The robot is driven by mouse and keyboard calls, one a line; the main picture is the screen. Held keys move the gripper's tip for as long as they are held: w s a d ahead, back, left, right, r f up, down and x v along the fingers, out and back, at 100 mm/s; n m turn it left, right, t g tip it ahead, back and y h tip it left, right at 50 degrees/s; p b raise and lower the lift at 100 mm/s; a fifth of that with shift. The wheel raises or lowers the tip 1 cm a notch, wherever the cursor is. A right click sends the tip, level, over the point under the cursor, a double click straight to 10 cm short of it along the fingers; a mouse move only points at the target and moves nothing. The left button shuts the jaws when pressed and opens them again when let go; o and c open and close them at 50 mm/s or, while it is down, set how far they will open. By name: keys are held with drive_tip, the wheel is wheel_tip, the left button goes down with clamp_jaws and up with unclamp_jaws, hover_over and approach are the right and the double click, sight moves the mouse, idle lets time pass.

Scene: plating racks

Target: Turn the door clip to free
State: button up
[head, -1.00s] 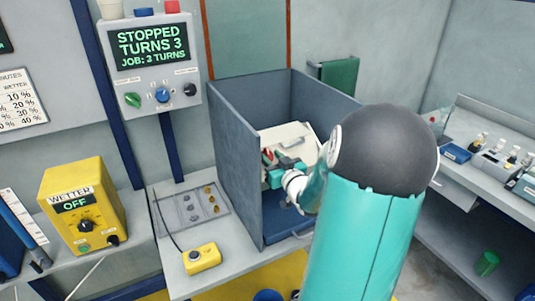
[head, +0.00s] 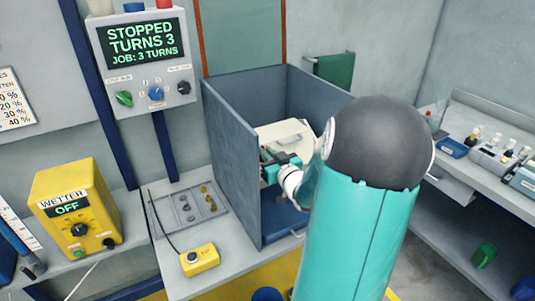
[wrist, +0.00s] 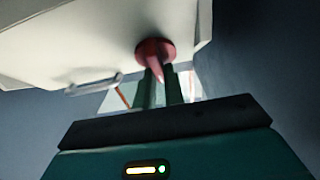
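The door clip (wrist: 153,46) is a red round piece with a short tab, on the cream door or drum housing (wrist: 70,40) in the wrist view. My gripper (wrist: 160,80) reaches up to the clip; its two dark green fingers stand close together with the red tab between their tips. In the head view my gripper (head: 270,160) is inside the grey open-topped booth, at the left side of the cream housing (head: 287,133). The clip is hidden there behind the fingers, and its exact angle is hard to read.
Grey booth walls (head: 232,150) stand close around my gripper. A panel (head: 145,40) reads STOPPED, TURNS 3, JOB: 3 TURNS. A yellow wetter box (head: 75,205) reads OFF. A yellow pendant (head: 199,259) lies on the bench. A small handle (wrist: 93,84) is left of the clip.

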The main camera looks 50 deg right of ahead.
drive_tip(key=shift+n+y, duration=0.3)
drive_tip(key=shift+n, duration=0.1)
clamp_jaws()
drive_tip(key=n+y, duration=0.3)
drive_tip(key=n, duration=0.2)
drive_tip(key=shift+a+n, duration=0.1)
drive_tip(key=shift+n, duration=0.3)
drive_tip(key=n+y, duration=0.1)
drive_tip(key=n, duration=0.2)
drive_tip(key=n+y, duration=0.2)
drive_tip(key=shift+n+g, duration=0.4)
drive_tip(key=n+g+y, duration=0.1)
drive_tip(key=n, duration=0.1)
drive_tip(key=n+g+y, duration=0.1)
drive_tip(key=n, duration=0.2)
drive_tip(key=shift+a+f, duration=0.15)
drive_tip(key=shift+f+n+g+y, duration=0.1)
drive_tip(key=shift+n+g+y, duration=0.1)
drive_tip(key=shift+n+g, duration=0.6)
drive_tip(key=shift+n+g+y, duration=0.2)
drive_tip(key=shift+n+g, duration=0.1)
drive_tip(key=shift+n, duration=0.9)
drive_tip(key=o, duration=0.7)
unclamp_jaws()
drive_tip(key=shift+f, duration=0.1)
